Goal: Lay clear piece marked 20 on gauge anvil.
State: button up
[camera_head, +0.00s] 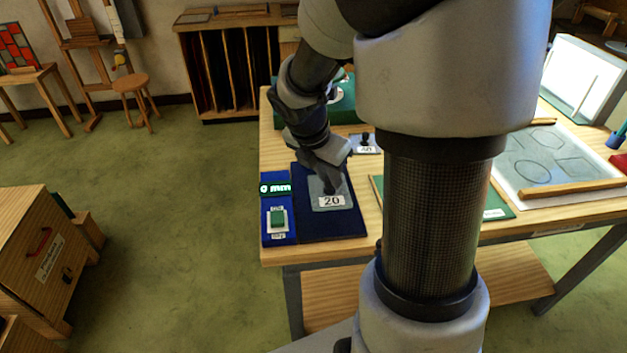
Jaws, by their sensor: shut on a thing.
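The clear piece marked 20 (320,203) is a greyish pane with a white label and a dark knob on top. It is over a dark blue mat (318,230) near the table's left front corner; I cannot tell whether it touches the mat. My gripper (328,186) is above it, shut on its knob, and partly hides its far side. The gauge (268,237) is a blue block just left of the mat. Its lit display (275,188) reads 0 mm, and a small green pad in a pale surround (278,218), perhaps the anvil, is bare.
Another piece marked 40 (366,149) with a dark knob stands behind. A green board (497,208) and a drawing sheet (548,160) lie to the right. My own arm hides the middle of the table. The wooden table (275,257) ends just left of the gauge.

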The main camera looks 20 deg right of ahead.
aim_at(327, 192)
jog(key=shift+f+b, duration=0.75)
jog(key=shift+f, duration=2.1)
jog(key=shift+f, duration=0.15)
jog(key=o, duration=0.9)
jog(key=shift+c, duration=0.2)
